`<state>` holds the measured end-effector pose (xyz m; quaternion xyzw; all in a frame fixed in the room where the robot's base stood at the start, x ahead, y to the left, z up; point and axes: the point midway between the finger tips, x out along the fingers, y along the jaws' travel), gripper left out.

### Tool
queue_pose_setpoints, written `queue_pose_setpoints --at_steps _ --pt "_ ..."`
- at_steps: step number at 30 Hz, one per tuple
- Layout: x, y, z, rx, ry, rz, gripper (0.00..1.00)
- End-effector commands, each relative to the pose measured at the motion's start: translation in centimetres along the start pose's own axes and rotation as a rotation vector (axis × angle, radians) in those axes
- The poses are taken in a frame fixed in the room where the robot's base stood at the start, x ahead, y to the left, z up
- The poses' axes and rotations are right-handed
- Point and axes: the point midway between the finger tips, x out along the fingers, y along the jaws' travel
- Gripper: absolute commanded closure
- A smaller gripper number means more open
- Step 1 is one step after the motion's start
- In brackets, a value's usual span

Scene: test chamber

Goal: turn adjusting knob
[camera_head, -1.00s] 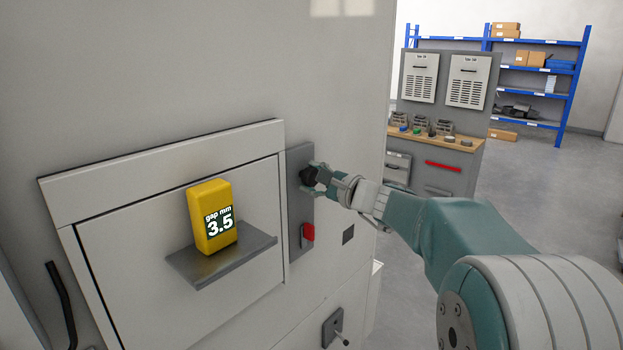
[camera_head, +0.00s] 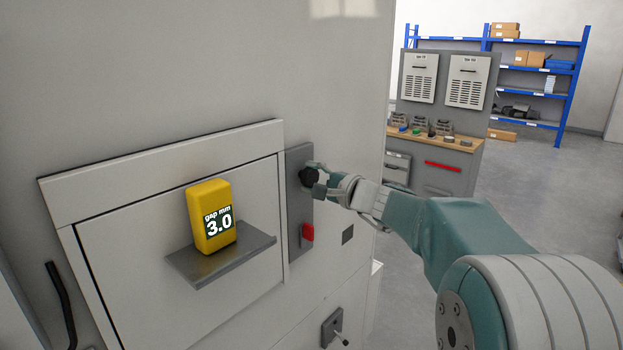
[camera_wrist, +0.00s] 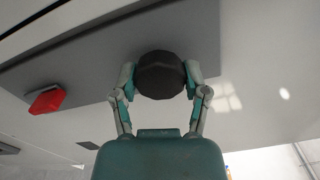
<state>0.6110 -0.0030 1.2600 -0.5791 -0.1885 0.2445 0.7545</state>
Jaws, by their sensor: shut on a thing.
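The black adjusting knob (camera_head: 309,177) sits on a grey vertical plate (camera_head: 298,236) on the cabinet front. In the wrist view the knob (camera_wrist: 160,75) is dark and faceted, between my two fingers. My gripper (camera_head: 318,178) is shut on it, with one finger (camera_wrist: 127,80) on its left side and the other (camera_wrist: 190,78) on its right. A yellow gauge (camera_head: 210,196) stands on a small grey shelf (camera_head: 190,268) to the left and reads "gap mm 3.0".
A red switch (camera_head: 307,233) is below the knob on the same plate; it also shows in the wrist view (camera_wrist: 46,100). A small lever (camera_head: 335,328) is lower on the cabinet. A workbench (camera_head: 465,146) and blue shelves (camera_head: 567,85) stand behind at right.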

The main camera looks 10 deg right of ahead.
Motion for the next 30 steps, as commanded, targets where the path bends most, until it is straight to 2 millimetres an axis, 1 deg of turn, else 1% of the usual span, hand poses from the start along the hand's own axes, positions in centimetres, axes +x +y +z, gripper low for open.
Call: queue_pose_setpoints --at_steps 1,2,3,4,5,17,20,23,26,30 --pt "0.0 0.6 0.0 0.004 -0.003 0.011 0.89" --pt "0.0 0.6 0.0 0.004 -0.003 0.011 0.89" --pt "0.0 0.6 0.0 0.004 -0.003 0.011 0.23" --pt "0.0 0.6 0.0 0.004 -0.003 0.011 0.10" --pt "0.0 0.6 0.0 0.005 -0.003 0.011 0.07" --pt "0.1 0.2 -0.1 0.003 0.000 0.005 0.07" --pt "-0.2 0.2 -0.1 0.003 0.000 0.004 0.07" --pt "-1.3 0.1 -0.1 0.002 0.002 0.003 0.07" --pt "-3.1 0.1 -0.1 0.002 0.003 0.003 0.07" --pt "-6.1 0.2 -0.2 0.003 0.004 0.004 0.07"
